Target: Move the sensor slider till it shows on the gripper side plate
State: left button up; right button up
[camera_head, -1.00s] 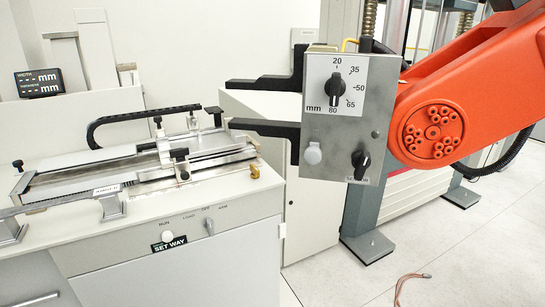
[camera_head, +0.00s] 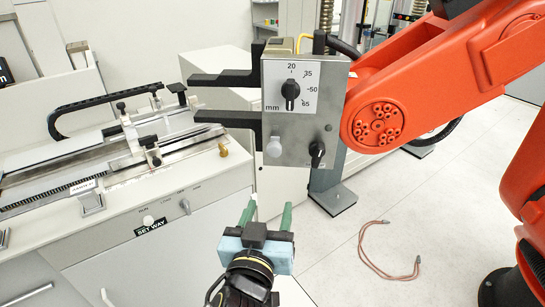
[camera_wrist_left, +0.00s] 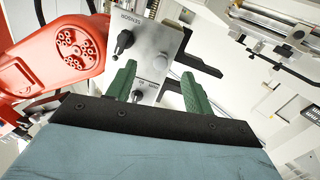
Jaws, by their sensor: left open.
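The grey metal side plate (camera_head: 302,135) hangs on the orange arm of a machine. It bears a mm dial with a black knob (camera_head: 291,91), a round light-grey knob (camera_head: 274,148) and a lower black knob (camera_head: 317,153). In the left wrist view the plate appears upside down, with the word SENSOR beside the lower black knob (camera_wrist_left: 124,40). I cannot tell which part is the slider. My left gripper (camera_head: 268,205) is open and empty below the plate, green fingers pointing up. In the left wrist view the plate (camera_wrist_left: 157,45) shows beyond and between the fingers. My right gripper is out of view.
Two black jaws (camera_head: 225,78) stick out left from the plate. A bench with a measuring slide (camera_head: 100,165) stands at left. The orange arm (camera_head: 430,85) fills the right. A reddish cable (camera_head: 385,275) lies on the floor.

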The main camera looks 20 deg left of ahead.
aim_at(274, 153)
pick_arm(q)
jog(key=shift+n+y, duration=0.4)
jog(key=w+a+r+p, duration=0.1)
jog(key=w, duration=0.3)
jog(key=w+a+r+p, duration=0.1)
jog(key=w, duration=0.2)
jog(key=w+a+r+p, duration=0.1)
jog(key=w, duration=0.3)
jog(key=shift+w+r, duration=0.25)
jog(key=shift+w, duration=0.05)
jog(key=shift+w+p, duration=0.3)
jog(key=shift+w, duration=0.2)
grip_shut()
